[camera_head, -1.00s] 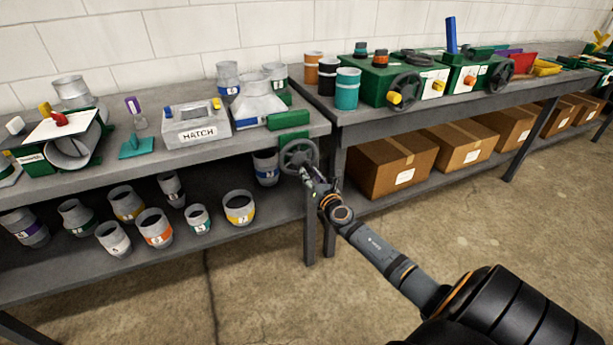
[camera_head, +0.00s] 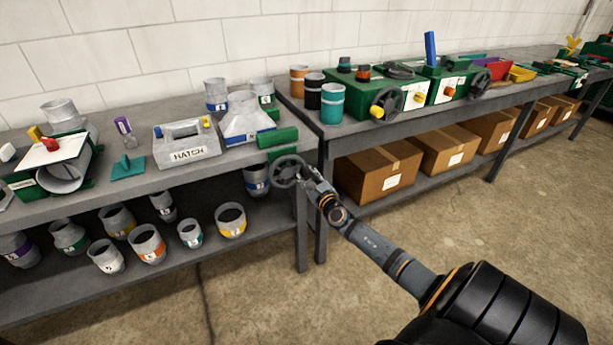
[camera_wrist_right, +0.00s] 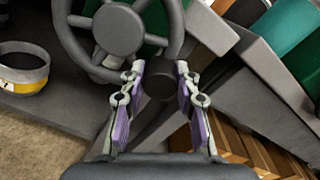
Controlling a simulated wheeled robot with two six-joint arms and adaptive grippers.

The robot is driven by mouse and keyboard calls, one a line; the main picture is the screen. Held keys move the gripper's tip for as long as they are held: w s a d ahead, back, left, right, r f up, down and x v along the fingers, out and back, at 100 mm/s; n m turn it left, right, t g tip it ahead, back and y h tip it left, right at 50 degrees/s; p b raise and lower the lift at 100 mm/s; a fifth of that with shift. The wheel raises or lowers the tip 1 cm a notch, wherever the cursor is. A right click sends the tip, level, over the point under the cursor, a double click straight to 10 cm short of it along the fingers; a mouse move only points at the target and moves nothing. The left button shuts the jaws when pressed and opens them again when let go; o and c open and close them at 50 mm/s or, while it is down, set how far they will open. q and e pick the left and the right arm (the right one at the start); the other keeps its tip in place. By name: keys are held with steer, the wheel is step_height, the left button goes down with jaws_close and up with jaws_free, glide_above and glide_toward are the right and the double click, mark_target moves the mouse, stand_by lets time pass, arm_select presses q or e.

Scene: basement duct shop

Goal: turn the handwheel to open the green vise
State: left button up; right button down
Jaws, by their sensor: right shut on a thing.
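The green vise (camera_head: 278,137) sits at the right front corner of the near bench. Its dark grey handwheel (camera_head: 288,171) hangs in front of the bench edge, below the green body. In the right wrist view the wheel's round hub (camera_wrist_right: 118,30) and spokes fill the upper left. My right gripper (camera_head: 308,177) is at the right side of the wheel. In the wrist view its two fingers (camera_wrist_right: 160,78) are closed around the wheel's dark knob (camera_wrist_right: 159,84). Whether the vise jaws are apart is too small to tell. My left gripper is not in view.
A grey HATCH housing (camera_head: 187,143) and a funnel-shaped duct piece (camera_head: 245,118) stand left of the vise. Several collars sit on the lower shelf. The second bench (camera_head: 335,131) begins close on the right, with cardboard boxes (camera_head: 378,174) beneath. Open floor lies in front.

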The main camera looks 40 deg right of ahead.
steer(key=shift+w+r+n+p, duration=0.1)
steer(key=shift+r+n+p, duration=0.5)
steer(key=shift+r+n, duration=0.4)
steer(key=shift+d, duration=0.1)
steer(key=c, duration=1)
jaws_free()
steer(key=shift+f, duration=0.1)
steer(key=shift+w+f, duration=0.1)
steer(key=shift+f, duration=0.1)
steer(key=shift+s, duration=0.2)
steer(key=v, duration=1.1)
steer(key=shift+s, duration=0.35)
